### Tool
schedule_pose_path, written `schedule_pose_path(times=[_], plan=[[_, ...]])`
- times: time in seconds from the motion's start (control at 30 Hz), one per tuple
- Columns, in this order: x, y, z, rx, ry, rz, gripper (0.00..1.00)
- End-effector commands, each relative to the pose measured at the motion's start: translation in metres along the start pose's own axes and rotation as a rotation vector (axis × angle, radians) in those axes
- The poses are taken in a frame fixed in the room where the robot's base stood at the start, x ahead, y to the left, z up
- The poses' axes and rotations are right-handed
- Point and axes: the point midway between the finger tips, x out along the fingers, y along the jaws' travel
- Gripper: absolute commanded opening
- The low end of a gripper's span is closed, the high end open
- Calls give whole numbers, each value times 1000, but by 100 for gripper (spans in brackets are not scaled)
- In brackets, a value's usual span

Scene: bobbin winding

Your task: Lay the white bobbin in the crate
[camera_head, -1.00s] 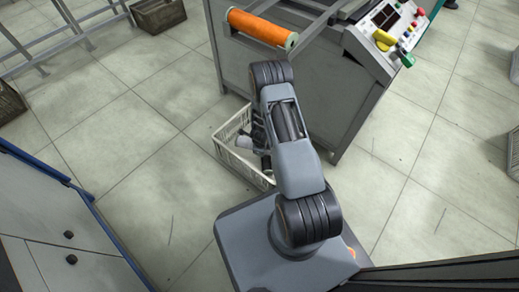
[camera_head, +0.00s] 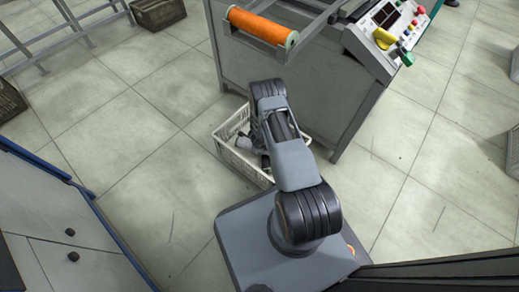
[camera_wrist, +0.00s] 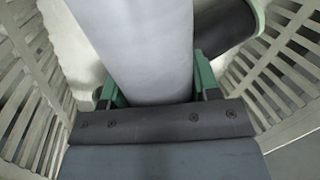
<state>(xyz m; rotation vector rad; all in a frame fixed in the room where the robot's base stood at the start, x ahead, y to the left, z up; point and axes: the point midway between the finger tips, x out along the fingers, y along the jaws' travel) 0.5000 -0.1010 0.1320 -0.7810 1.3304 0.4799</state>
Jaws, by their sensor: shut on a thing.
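The white bobbin (camera_wrist: 140,45) fills the middle of the wrist view as a smooth pale cylinder running away from my gripper (camera_wrist: 155,92). My gripper is shut on it, with green parts showing on both sides. The slatted pale crate (camera_wrist: 28,95) rises on both sides of the bobbin, so the bobbin is between its walls. I cannot tell whether the bobbin touches the crate floor. In the head view the crate (camera_head: 226,160) stands on the floor, and my arm hides its right part.
A dark bobbin (camera_wrist: 225,25) with a pale green flange lies in the crate, close to the white one. A grey machine (camera_head: 290,90) stands right behind the crate. An orange bobbin (camera_head: 262,27) rests along its front edge. Floor left of the crate is clear.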

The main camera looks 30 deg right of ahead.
Motion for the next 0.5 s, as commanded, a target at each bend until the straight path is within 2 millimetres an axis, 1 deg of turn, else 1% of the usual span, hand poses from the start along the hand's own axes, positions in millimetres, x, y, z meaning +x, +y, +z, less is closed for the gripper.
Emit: schedule_pose_path(times=[0.27,0.5], plan=[[0,-1,0,0,-1,-2,25],[8,1,0,0,-1,-2,25]])
